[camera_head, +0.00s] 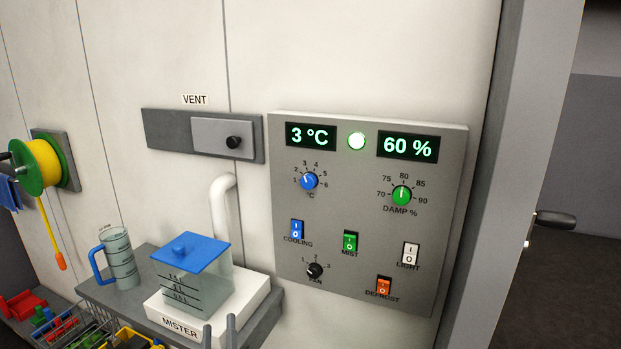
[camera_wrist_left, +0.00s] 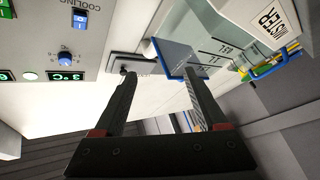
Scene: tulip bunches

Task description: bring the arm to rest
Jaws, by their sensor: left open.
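My left gripper (camera_head: 219,335) shows at the bottom edge of the head view as two grey fingertips in front of the mister (camera_head: 165,318). In the left wrist view the left gripper (camera_wrist_left: 160,75) has its two dark fingers spread apart with nothing between them. The rest of the left arm is out of the head view. My right gripper is in neither view.
The mister's clear tank with blue lid (camera_head: 190,251) stands on a grey shelf (camera_head: 100,291), beside a measuring jug (camera_head: 122,262). The control panel (camera_head: 340,225) reads 3 °C and 60 %, its lamp (camera_head: 357,141) green. A hose reel (camera_head: 45,165) hangs left; crates stand below.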

